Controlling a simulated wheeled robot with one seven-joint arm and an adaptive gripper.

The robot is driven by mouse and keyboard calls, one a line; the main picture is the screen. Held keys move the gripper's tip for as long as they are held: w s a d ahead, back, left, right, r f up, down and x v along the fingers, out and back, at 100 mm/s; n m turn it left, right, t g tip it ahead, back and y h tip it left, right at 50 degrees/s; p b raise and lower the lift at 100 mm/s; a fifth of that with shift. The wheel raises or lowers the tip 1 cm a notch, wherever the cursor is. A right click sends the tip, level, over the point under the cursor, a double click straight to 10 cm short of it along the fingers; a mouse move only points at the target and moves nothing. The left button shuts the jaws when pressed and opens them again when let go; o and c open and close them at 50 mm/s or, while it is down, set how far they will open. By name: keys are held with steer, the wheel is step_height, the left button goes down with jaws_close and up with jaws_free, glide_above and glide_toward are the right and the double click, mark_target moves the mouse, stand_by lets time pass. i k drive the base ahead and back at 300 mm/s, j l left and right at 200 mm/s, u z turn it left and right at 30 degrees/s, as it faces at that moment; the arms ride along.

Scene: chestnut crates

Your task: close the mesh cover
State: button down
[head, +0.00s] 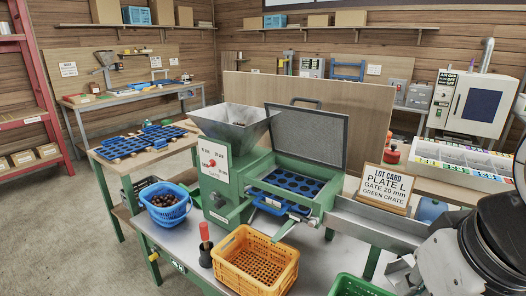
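The mesh cover (307,134) is a grey mesh panel in a dark frame. It stands raised, tilted up at the back of the green sorting machine (214,185), with a dark handle (305,100) on its top edge. Below it, the machine's open box shows a blue plate with round holes (288,182). My gripper (402,274) seems to be at the lower right, in front of the metal chute and well apart from the cover. My arm hides part of it, and its fingers cannot be made out clearly.
A metal hopper (236,122) rises left of the cover. A lot card (386,186) stands right of the box. A yellow crate (255,262), a green crate (358,287) and a blue basket of chestnuts (166,207) are around the machine. A wooden panel (250,92) stands behind.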

mark_target(317, 136)
steer(key=j+z, duration=0.1)
steer(key=z, duration=0.2)
steer(key=i+j+z, duration=0.1)
steer(key=z, duration=0.2)
steer(key=i+j+z, duration=0.15)
steer(key=j+z, duration=0.15)
steer(key=j, duration=0.6)
steer(key=i+j+z, duration=0.1)
steer(key=j+z, duration=0.15)
steer(key=j, duration=0.65)
